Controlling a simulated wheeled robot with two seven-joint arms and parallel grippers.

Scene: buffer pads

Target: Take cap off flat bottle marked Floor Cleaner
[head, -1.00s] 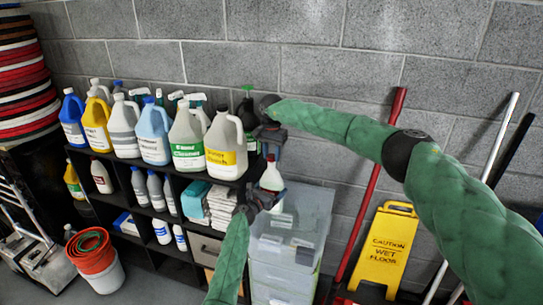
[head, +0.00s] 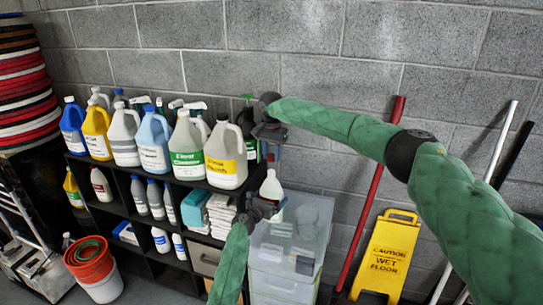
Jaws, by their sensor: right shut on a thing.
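A white flat bottle (head: 271,187) stands upright in front of the shelf's right end, above the clear plastic drawers. Its label is too small to read. My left gripper (head: 274,207) is around its lower body and appears shut on it. My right gripper (head: 272,153) points down just above the bottle's neck. It is shut on a small reddish cap (head: 271,157), mostly hidden between the fingers. A narrow gap seems to show between the cap and the bottle top.
Several large jugs, among them a green-label jug (head: 188,150) and a yellow-label jug (head: 226,158), stand on the black shelf close to the left. Clear drawers (head: 285,245) are below. A red pole (head: 370,200) and yellow wet-floor sign (head: 385,255) stand right.

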